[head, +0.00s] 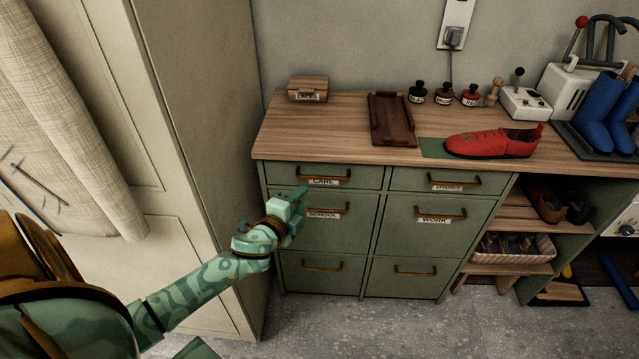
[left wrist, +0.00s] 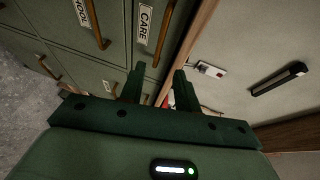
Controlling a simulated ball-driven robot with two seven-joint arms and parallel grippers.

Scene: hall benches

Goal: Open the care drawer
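The care drawer (head: 285,173) is the top left green drawer front, with a CARE label and a brass bar handle (head: 323,178). It looks shut, flush with the fronts around it. In the left wrist view, its handle (left wrist: 164,30) and label lie beyond my fingertips. My left gripper (head: 298,198) is in front of the cabinet, just below and left of the care handle, by the SCHOOL drawer (head: 340,232). In the left wrist view, its two fingers (left wrist: 159,72) stand apart with nothing between them. My right gripper is not in view.
The wooden worktop (head: 340,125) carries a small labelled box (head: 308,88), a brown tray (head: 391,120), a red shoe (head: 492,143) and bottles. A tall beige cabinet (head: 200,120) stands close on the left. Open shelves are at right. The floor in front is clear.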

